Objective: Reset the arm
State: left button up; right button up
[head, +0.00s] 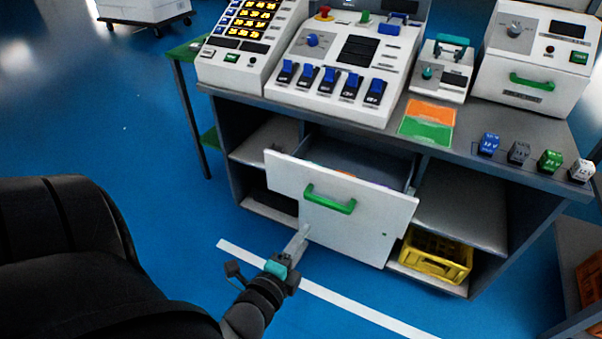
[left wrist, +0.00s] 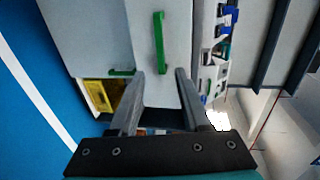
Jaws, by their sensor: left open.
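My left gripper (head: 302,234) is in front of the lower edge of a white drawer (head: 370,222), below its green handle (head: 330,199). The drawer is pulled partly out of the grey workbench. In the left wrist view, the two fingers of my left gripper (left wrist: 159,73) are apart with nothing held between them. A green handle (left wrist: 159,42) shows beyond the fingertips on a pale panel. I cannot tell whether a finger touches the drawer front. My right gripper is not in view.
The workbench (head: 500,160) carries control panels, switches and several small coloured blocks. An orange and green mat (head: 428,121) lies on its top. A yellow crate (head: 436,256) sits on the low shelf right of the drawer. The blue floor (head: 120,140) to the left is clear.

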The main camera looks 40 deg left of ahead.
pick_arm(q)
jog(key=s+d+f+n+g+h, duration=0.2)
jog(key=s+d+f+n+g, duration=0.1)
jog(key=f, duration=0.7)
jog(key=s+d+f+n+g+h, duration=0.1)
jog(key=s+d+f+n+g, duration=0.25)
jog(key=f, duration=0.65)
jog(key=s+a+f+n+g, duration=0.1)
jog(key=s+f+n+g, duration=0.2)
jog(key=s+f, duration=0.3)
jog(key=s+a+f+n+g+p, duration=0.1)
jog(key=s+a+f+n+g, duration=0.1)
jog(key=s+f, duration=0.4)
jog(key=s+n+g, duration=0.1)
jog(key=s, duration=0.3)
jog(key=shift+s+f, duration=0.3)
jog(key=shift+s, duration=0.1)
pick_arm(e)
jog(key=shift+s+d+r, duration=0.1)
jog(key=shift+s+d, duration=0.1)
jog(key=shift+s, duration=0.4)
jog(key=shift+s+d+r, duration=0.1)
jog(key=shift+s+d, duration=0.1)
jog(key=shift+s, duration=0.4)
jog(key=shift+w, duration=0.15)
